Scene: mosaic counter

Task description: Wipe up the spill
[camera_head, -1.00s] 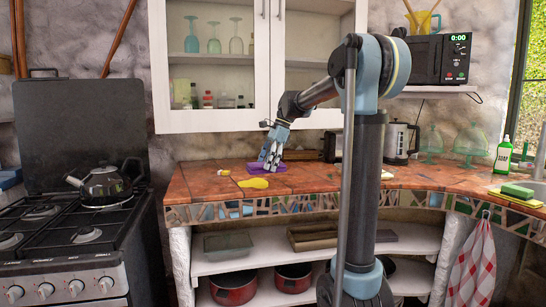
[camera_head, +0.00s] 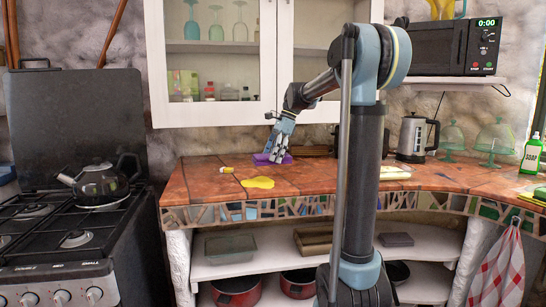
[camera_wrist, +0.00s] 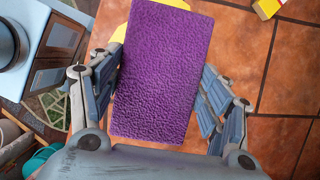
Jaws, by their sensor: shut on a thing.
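A yellow spill (camera_head: 258,182) lies on the terracotta tiles near the counter's front edge. Yellow also shows past the far end and left side of the purple sponge in the wrist view (camera_wrist: 120,33). The purple sponge (camera_wrist: 160,70) is a flat textured block between the two fingers of my gripper (camera_wrist: 163,100). In the head view the sponge (camera_head: 264,160) is behind the spill, partly hidden by my gripper (camera_head: 277,153). My gripper points down and is shut on the sponge. I cannot tell whether the sponge touches the counter.
A small yellow container (camera_head: 227,170) lies left of the spill, near the sponge. A black stove with a kettle (camera_head: 99,183) stands at the left. A steel electric kettle (camera_head: 412,138) and green glass domes (camera_head: 495,140) stand at the right. Cabinets (camera_head: 215,110) hang above.

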